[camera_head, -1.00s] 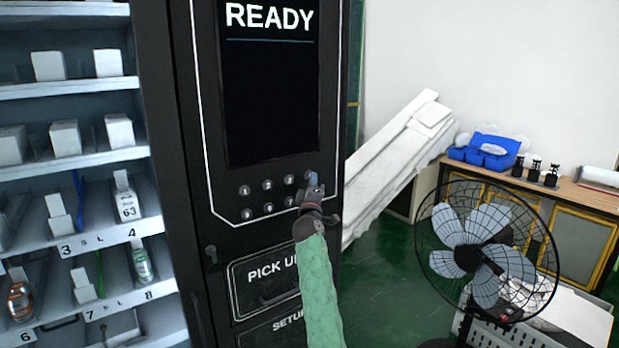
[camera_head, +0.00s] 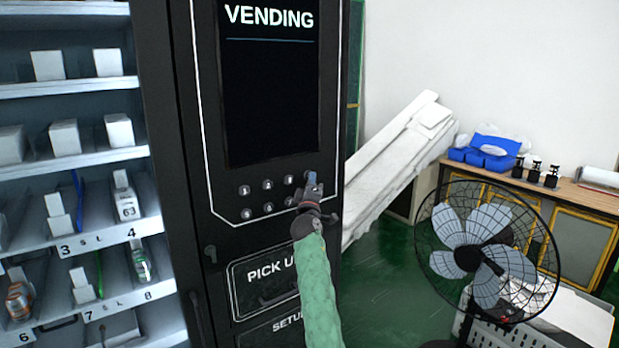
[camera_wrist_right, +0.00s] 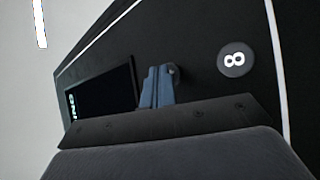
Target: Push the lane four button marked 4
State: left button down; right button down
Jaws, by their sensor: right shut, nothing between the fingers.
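The black vending machine's button panel (camera_head: 222,205) has two rows of round buttons below a screen (camera_head: 268,95) reading "VENDING". The lane four button, at the right end of the top row, is mostly hidden behind my right gripper (camera_head: 311,181). That gripper is shut and empty, its tips at the button's place. In the right wrist view the closed blue-grey fingers (camera_wrist_right: 158,88) reach the panel, with a dark round edge showing beside their tips. Whether the button is pressed in cannot be told. The button marked 8 (camera_wrist_right: 235,59) is clear beside them. My left gripper is out of view.
Shelves of boxes and bottles stand at left, with a white box (camera_head: 127,204) in lane 4. A pick-up door (camera_head: 268,280) lies below the buttons. A fan (camera_head: 487,250) and a wooden bench (camera_head: 560,190) stand at right. Green floor shows between.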

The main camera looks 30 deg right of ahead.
jog(key=shift+s, duration=0.15)
jog(key=shift+s+p, duration=0.35)
jog(key=shift+s, duration=0.3)
jog(key=s, duration=0.1)
jog(key=s+p, duration=0.1)
jog(key=s, duration=0.1)
jog(key=s+p, duration=0.1)
jog(key=s, duration=0.1)
jog(key=shift+d, duration=0.25)
dwell(0.9)
